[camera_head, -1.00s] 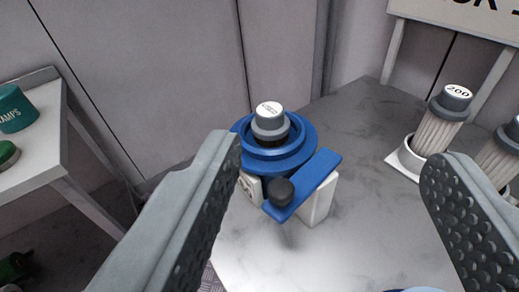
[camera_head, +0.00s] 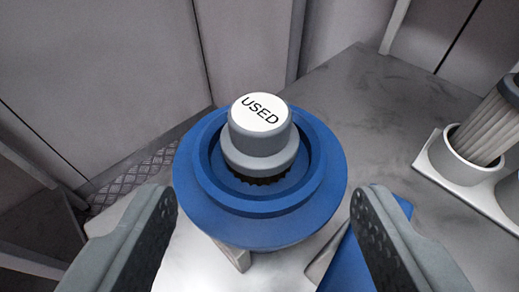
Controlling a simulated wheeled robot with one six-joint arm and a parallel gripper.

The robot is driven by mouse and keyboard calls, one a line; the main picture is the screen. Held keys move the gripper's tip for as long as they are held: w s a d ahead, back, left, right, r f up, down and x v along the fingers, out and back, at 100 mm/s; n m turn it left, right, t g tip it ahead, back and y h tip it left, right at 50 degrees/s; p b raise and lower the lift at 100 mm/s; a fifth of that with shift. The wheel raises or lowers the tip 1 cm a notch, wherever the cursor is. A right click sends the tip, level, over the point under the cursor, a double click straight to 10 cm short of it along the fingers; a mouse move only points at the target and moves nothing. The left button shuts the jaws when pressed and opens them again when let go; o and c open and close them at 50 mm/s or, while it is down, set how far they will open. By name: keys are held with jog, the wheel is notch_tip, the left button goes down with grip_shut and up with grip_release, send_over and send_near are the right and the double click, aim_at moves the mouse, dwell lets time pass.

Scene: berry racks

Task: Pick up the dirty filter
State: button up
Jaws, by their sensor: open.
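The dirty filter (camera_head: 260,130) stands upright in the blue round housing (camera_head: 330,165). Its grey cap has a white top marked "USED". Only the cap and a little of the dark body below it show; the rest is hidden inside the housing. My gripper (camera_head: 265,220) is open and empty. Its two fingers are at the lower left and lower right of the view, on either side of the near part of the housing. The cap lies between and beyond the fingertips, and neither finger appears to touch it.
A blue lever (camera_head: 345,262) sticks out of the near right of the housing, partly behind my right finger. A white holder (camera_head: 437,158) with a pleated filter (camera_head: 483,130) stands at the right. The grey tabletop (camera_head: 385,110) between is clear. A wall panel (camera_head: 110,80) rises behind.

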aim_at(259, 115)
jog(key=x, duration=0.4)
jog(key=shift+w+f, duration=0.2)
jog(key=shift+w, duration=0.15)
jog(key=shift+r+x, duration=0.15)
jog(key=shift+x, duration=1.2)
jog(key=shift+r+x, duration=0.15)
jog(key=shift+x, duration=1.15)
jog(key=shift+w+a, duration=0.1)
jog(key=shift+a, duration=0.05)
grip_shut()
jog(key=shift+r, duration=0.1)
